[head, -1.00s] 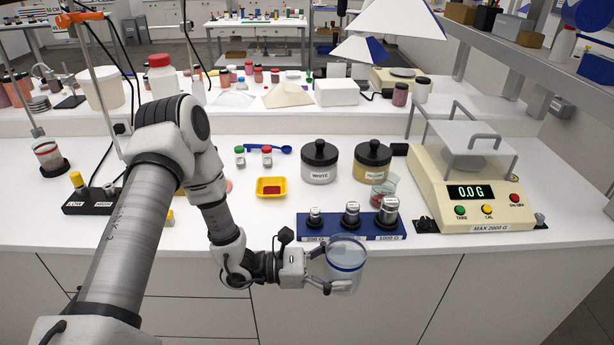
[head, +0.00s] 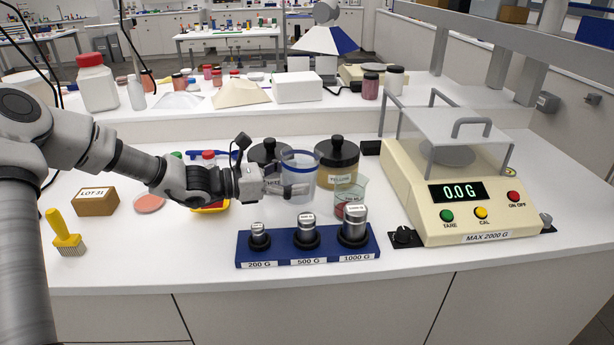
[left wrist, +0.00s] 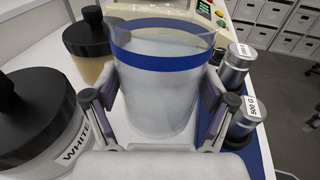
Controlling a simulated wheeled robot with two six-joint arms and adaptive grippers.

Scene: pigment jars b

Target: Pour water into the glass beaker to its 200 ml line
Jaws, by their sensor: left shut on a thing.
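My left gripper (head: 288,189) is shut on a clear, blue-banded cup (head: 301,168), held upright above the bench. In the left wrist view the cup (left wrist: 155,95) sits between both fingers and looks filled with pale, clear liquid, though its level is hard to read. The glass beaker (head: 354,188) stands on the bench just right of the held cup, behind the weight rack. It has a greenish rim and something red low down; its markings are too small to read. The cup and beaker appear apart. My right gripper is not in view.
A blue rack (head: 285,257) with metal weights (head: 306,232) stands in front of the beaker. The balance (head: 455,200) stands at right. A brush (head: 64,235) and box (head: 95,200) are at left.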

